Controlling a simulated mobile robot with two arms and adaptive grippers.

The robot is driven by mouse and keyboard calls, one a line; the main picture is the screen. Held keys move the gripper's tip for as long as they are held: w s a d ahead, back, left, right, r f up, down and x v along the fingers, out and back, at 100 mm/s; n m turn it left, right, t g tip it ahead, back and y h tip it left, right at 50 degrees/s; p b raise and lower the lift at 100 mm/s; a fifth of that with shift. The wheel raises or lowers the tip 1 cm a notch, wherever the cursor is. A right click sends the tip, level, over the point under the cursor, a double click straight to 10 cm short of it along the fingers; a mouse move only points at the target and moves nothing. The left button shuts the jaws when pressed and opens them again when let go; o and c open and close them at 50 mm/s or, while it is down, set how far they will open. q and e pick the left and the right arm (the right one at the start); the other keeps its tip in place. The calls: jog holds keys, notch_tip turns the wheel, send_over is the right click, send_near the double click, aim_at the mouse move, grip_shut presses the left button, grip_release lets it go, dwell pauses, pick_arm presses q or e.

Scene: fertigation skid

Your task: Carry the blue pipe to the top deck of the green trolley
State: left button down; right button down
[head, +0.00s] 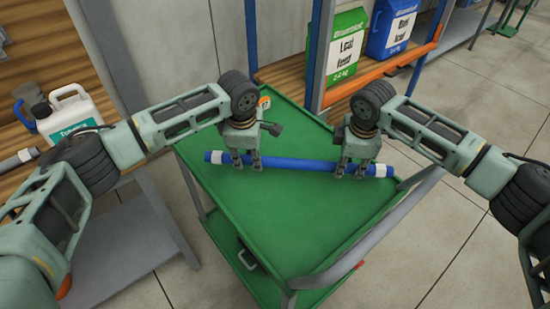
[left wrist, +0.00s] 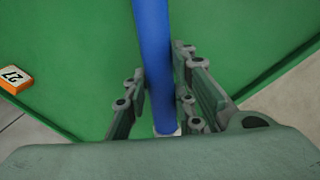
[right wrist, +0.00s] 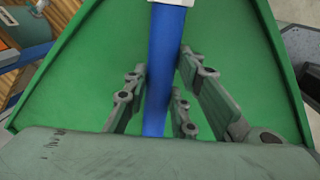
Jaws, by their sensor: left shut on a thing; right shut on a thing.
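The blue pipe (head: 300,165) with white bands near its ends lies level across the top deck of the green trolley (head: 265,225). I cannot tell whether it touches the deck or is just above it. My left gripper (head: 246,165) is shut on the pipe near its left end. My right gripper (head: 351,173) is shut on it near its right end. The pipe (left wrist: 152,60) runs between the left fingers in the left wrist view. It also runs between the right fingers in the right wrist view (right wrist: 160,70), with green deck beneath.
A grey trolley handle (head: 365,250) is at the near right. A shelf with green (head: 343,45) and blue (head: 392,28) containers stands behind. A white jug (head: 70,112) stands on the bench at left.

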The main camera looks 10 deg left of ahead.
aim_at(251, 175)
pick_arm(q)
jog(key=shift+d, duration=0.15)
pick_arm(e)
jog(key=shift+a, duration=0.15)
